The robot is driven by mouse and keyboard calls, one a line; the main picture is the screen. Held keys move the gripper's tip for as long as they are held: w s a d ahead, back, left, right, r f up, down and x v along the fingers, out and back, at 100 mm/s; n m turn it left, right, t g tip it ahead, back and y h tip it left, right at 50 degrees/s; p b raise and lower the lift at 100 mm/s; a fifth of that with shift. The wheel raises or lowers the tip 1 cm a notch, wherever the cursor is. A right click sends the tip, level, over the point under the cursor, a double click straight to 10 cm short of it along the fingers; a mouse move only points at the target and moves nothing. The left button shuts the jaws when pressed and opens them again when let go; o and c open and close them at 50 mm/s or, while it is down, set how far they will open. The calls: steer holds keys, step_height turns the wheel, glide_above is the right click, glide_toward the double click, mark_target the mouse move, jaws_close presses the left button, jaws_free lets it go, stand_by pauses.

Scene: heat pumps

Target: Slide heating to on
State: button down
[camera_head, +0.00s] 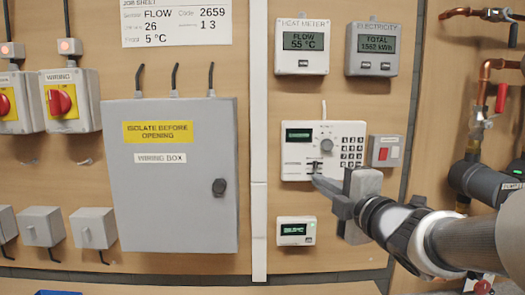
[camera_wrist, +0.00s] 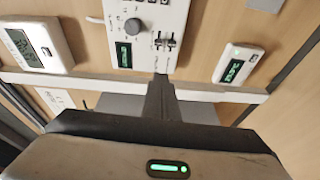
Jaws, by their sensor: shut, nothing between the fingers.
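A white control panel (camera_head: 333,158) with a green display, a round knob, small slide controls and a keypad is on the wooden wall. The small dark sliders (camera_head: 314,166) are at its lower middle; their labels are too small to read. In the wrist view, the panel (camera_wrist: 172,14) is at the top and the sliders (camera_wrist: 165,41) are just above my fingertips. My gripper (camera_head: 318,181) is shut and empty, with its tips at the panel's lower edge, close below the sliders. I cannot tell whether the tips touch them. The wrist view shows my gripper (camera_wrist: 160,80) from behind.
A heat meter (camera_head: 302,62) and an electricity meter (camera_head: 372,66) hang above. A small display unit (camera_head: 296,231) is below the panel, and a red switch box (camera_head: 384,151) is to its right. A large grey wiring box (camera_head: 180,200) is left. Pipes run along the right.

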mark_target(317, 166)
steer(key=shift+n+y, duration=0.5)
steer(key=x, duration=1)
steer(key=shift+w+a+r+p, duration=0.15)
steer(key=shift+a+p, duration=0.25)
steer(key=shift+a, duration=0.05)
steer(key=d+p, duration=0.1)
steer(key=d, duration=0.2)
steer(key=shift+d, duration=0.65)
steer(key=shift+d+b, duration=0.45)
steer(key=shift+d, duration=0.75)
